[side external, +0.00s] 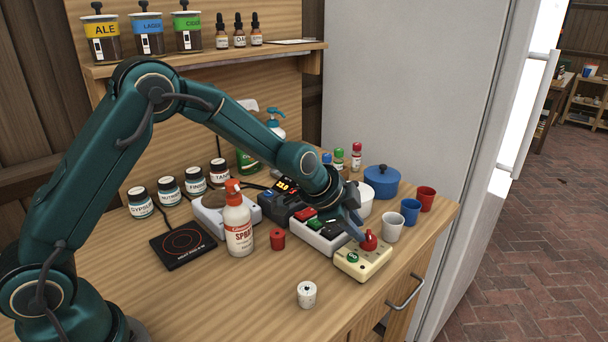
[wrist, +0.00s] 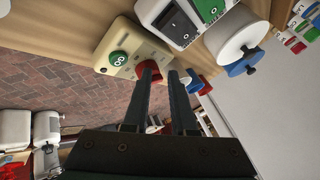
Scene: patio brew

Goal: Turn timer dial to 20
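The timer is a cream box (side external: 358,268) near the counter's front right, with a red dial (side external: 369,241) and a round green button (side external: 353,257) on top. My gripper (side external: 358,232) is low at the dial, reaching down from the upper left. In the wrist view, the cream box (wrist: 143,38), green button (wrist: 118,58) and red dial (wrist: 149,66) show beyond the fingertips. My gripper's fingers (wrist: 160,76) are apart with a clear gap. The left fingertip overlaps part of the dial. I cannot tell whether it touches. The dial's setting is not readable.
A white box with red, green and black switches (side external: 328,240) stands close behind the timer. White (side external: 393,227), blue (side external: 410,211) and red (side external: 426,199) cups stand to the right. A spray bottle (side external: 238,225) and small white canister (side external: 307,294) stand left. The front counter is mostly clear.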

